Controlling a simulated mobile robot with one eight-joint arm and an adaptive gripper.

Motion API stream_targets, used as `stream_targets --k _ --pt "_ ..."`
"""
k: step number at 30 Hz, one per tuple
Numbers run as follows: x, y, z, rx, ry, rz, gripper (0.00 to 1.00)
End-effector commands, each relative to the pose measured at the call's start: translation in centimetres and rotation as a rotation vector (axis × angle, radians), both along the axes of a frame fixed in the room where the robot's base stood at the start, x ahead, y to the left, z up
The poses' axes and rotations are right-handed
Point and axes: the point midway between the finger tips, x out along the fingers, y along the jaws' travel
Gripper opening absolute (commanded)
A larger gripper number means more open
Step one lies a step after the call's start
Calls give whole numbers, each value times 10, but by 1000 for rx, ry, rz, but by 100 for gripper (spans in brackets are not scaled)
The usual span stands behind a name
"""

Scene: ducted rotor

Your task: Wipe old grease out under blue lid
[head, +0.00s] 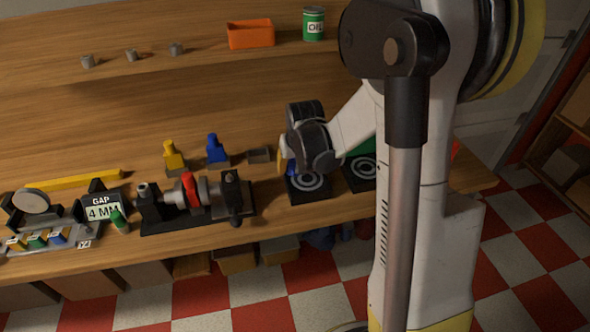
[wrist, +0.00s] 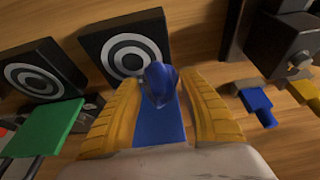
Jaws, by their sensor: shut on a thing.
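My gripper shows in the head view (head: 284,160) and, with ribbed yellow fingers, in the wrist view (wrist: 162,88). It is shut on a dark blue rounded lump (wrist: 160,82), perhaps a wad of cloth. A flat blue panel, seemingly the raised blue lid (wrist: 160,128), shows between the fingers behind the lump. The black block with white rings beside that lid shows in the wrist view (wrist: 122,48) and just below my gripper in the head view (head: 311,183). I cannot tell whether the lump touches the block. The fingers hide part of the lid.
A second ringed block (head: 362,172) with a raised green lid (wrist: 45,128) stands alongside. A black fixture with a red ring (head: 190,187) stands at front left.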

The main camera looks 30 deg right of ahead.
Motion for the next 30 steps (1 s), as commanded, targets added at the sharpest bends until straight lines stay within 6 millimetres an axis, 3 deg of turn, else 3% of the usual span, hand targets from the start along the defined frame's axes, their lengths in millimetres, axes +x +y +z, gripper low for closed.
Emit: stream_targets --k 12,30 --pt "7 1 39 0 0 2 12" --pt "8 1 40 0 0 2 12"
